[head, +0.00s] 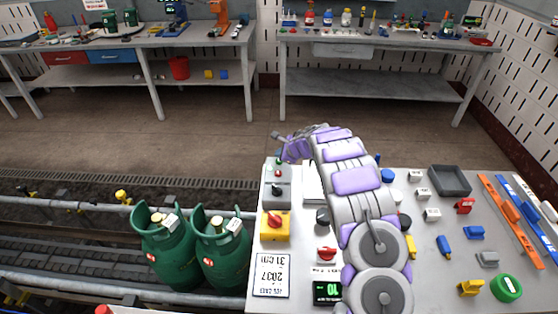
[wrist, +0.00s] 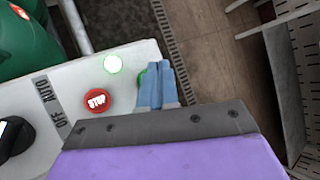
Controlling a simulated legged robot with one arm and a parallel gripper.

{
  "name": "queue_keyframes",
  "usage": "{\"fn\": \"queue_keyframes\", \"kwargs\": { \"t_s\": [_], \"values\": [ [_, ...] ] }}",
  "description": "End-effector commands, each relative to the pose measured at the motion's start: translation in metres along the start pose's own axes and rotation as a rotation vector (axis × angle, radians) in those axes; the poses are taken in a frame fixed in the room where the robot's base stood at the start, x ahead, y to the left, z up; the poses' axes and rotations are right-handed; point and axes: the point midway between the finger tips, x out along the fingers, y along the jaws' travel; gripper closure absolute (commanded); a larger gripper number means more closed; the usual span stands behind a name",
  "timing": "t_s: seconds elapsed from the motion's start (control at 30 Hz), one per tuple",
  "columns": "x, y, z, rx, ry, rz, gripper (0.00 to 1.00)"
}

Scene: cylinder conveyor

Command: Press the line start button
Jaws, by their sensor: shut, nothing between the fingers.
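My gripper (wrist: 158,72) is shut and empty, its two blue-grey fingers together over the far end of the pale control box (wrist: 62,125). A green button (wrist: 140,78) shows only as an edge beside the fingers, mostly hidden; I cannot tell whether they touch it. Left of it is a glowing white round light with a green rim (wrist: 113,64). A red STOP button (wrist: 96,101) sits nearer, then a black selector knob (wrist: 14,136) by an AUTO label. In the head view my gripper (head: 279,153) is at the box's (head: 277,200) far end.
Two green gas cylinders (head: 224,255) stand on the conveyor left of the table. A yellow box with a red knob (head: 275,226) sits nearer than the control box. Blocks, a grey tray (head: 450,180) and a green tape roll (head: 506,288) lie on the right.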

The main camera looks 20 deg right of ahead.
Motion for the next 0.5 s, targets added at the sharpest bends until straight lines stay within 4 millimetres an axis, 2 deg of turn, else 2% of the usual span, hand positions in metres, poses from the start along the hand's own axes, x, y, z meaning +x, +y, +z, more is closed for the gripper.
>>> {"fn": "queue_keyframes", "kwargs": {
  "t_s": [0.27,0.5],
  "values": [
    [-0.001,-0.001,0.0,0.0,0.0,0.0,1.0],
    [-0.013,-0.01,0.009,-0.002,0.0,-0.001,1.0]
  ]
}}
